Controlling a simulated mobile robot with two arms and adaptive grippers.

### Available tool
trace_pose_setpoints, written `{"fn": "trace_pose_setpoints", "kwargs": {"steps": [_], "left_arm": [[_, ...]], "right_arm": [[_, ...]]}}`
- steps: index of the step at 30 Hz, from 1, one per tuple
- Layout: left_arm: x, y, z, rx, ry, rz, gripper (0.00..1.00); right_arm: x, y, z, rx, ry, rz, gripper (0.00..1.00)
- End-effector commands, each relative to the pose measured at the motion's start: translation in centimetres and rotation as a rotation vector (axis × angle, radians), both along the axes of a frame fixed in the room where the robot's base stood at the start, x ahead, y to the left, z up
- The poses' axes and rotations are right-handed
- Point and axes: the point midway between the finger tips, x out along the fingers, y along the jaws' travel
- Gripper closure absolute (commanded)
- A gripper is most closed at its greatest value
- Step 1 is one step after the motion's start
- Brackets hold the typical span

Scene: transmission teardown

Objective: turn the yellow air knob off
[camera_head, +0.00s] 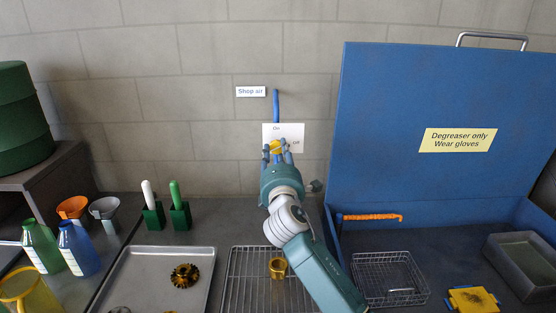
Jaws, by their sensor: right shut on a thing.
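The yellow air knob (277,146) is on a white plate (297,131) on the block wall, below a blue pipe (276,105) and the Shop air sign (251,91). The plate reads On at its upper left and Off at its right. My right gripper (278,152) reaches up to the plate with its fingers around the knob, shut on it. The fingers hide part of the knob, so I cannot tell its exact angle. My left gripper does not show.
A blue degreaser bin with a raised lid (385,130) stands close on the right. Below are a wire rack (245,290) with a brass part (277,267) and a metal tray (140,270) with a dark gear (184,275). Bottles (78,250) stand left.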

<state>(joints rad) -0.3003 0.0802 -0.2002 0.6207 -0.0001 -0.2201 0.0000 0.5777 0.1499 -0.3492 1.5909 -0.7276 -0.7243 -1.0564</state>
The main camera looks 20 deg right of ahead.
Motion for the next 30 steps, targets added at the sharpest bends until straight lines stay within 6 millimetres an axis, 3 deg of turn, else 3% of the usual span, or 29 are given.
{"fn": "trace_pose_setpoints", "kwargs": {"steps": [1, 15, 30], "left_arm": [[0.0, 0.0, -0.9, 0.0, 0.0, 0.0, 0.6], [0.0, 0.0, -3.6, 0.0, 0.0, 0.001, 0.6], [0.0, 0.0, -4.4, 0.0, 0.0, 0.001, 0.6]], "right_arm": [[0.0, 0.5, -1.3, 0.048, 0.002, 0.006, 0.94], [0.1, 0.6, -1.0, 0.4, -0.1, 0.005, 0.94], [0.1, 0.6, -0.7, 0.525, -0.135, 0.004, 0.94]]}}
